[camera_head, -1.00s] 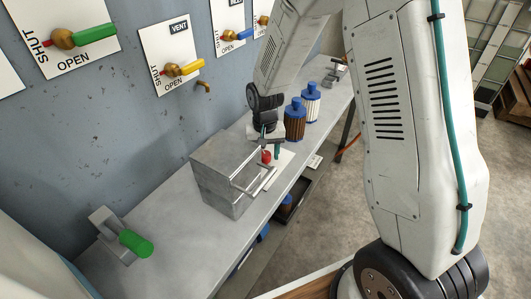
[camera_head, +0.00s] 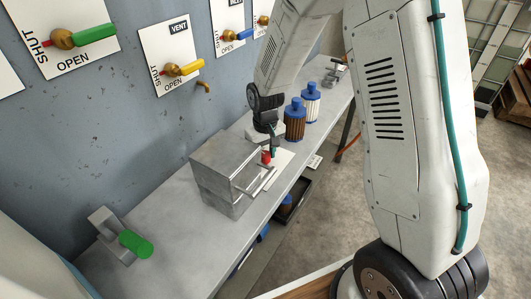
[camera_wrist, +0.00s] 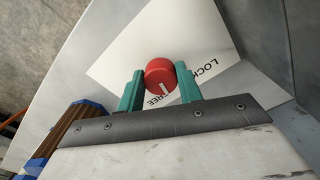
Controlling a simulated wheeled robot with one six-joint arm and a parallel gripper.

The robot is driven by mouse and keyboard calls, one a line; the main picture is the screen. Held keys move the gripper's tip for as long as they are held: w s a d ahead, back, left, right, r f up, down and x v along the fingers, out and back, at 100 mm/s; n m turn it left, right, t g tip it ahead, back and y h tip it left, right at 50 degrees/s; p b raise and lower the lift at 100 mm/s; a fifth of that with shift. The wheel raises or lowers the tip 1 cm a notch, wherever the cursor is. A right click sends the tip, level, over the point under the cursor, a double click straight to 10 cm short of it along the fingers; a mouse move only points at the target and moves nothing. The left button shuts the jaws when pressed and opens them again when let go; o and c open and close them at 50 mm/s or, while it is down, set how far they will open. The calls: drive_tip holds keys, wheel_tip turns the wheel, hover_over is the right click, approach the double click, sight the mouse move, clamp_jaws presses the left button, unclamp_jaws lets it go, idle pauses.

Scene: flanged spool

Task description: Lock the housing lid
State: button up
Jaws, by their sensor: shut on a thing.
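The housing is a grey metal box (camera_head: 222,180) on the bench, with a pale bar at its front right side. A round red knob (camera_head: 266,157) sits at the box's right end. In the wrist view the red knob (camera_wrist: 160,74) has a white mark, which points toward the word FREE on a white plate (camera_wrist: 125,50); LOCK is printed to the right, partly covered. My gripper (camera_wrist: 160,77) has its two teal fingers on either side of the knob, shut on it. In the head view my gripper (camera_head: 272,150) is at the knob, its fingers partly hidden.
Blue-capped brown (camera_head: 295,122) and white (camera_head: 311,103) filters stand beyond my gripper. Valve levers on plates (camera_head: 178,69) line the wall. The bench (camera_head: 150,208) is clear between fixture and housing.

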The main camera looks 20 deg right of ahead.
sight(266, 153)
drive_tip(key=n, duration=0.4)
drive_tip(key=shift+w+n, duration=0.15)
drive_tip(key=shift+n, duration=0.15)
drive_tip(key=n, duration=0.4)
drive_tip(key=shift+w+d+n, duration=0.1)
drive_tip(key=shift+d+n, duration=0.05)
drive_tip(key=shift+n, duration=0.15)
drive_tip(key=shift+r, duration=0.1)
drive_tip(key=o, duration=1)
drive_tip(key=shift+r, duration=3.85)
